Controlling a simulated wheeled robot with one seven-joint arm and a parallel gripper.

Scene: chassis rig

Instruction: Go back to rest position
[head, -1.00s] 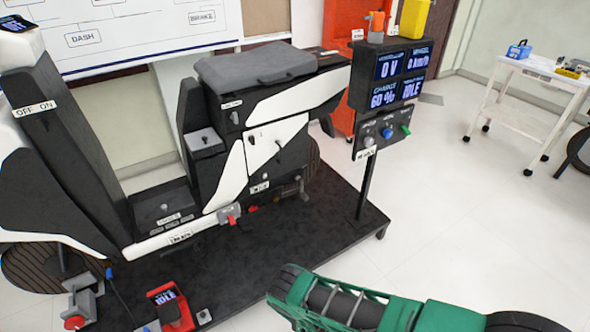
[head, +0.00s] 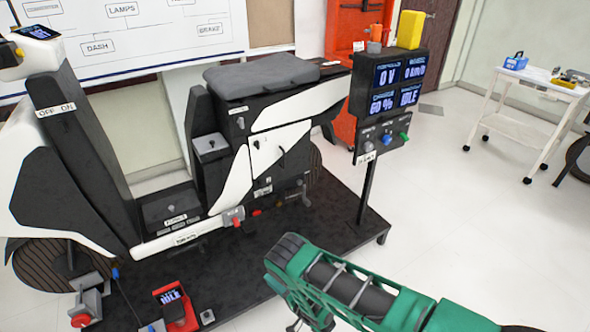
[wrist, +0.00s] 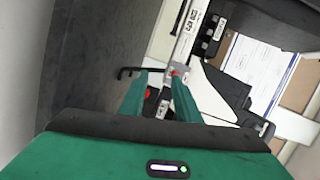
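My green arm shows at the lower right of the head view, in front of the black platform. My gripper's fingers are not clear there. In the wrist view my gripper (wrist: 160,76) has its two green fingers apart, with nothing held between them. Beyond the fingers lies the black and white scooter rig (wrist: 206,96), seen at a distance. In the head view the scooter rig (head: 282,152) stands on a black platform (head: 262,262), with a grey seat on top. My gripper is apart from the rig.
A display post (head: 400,82) reading 0 V, 0 km/h, 60 % and IDLE stands at the platform's right corner. A white cart (head: 528,128) with tools is at the far right. A red device (head: 172,304) lies at the platform's front.

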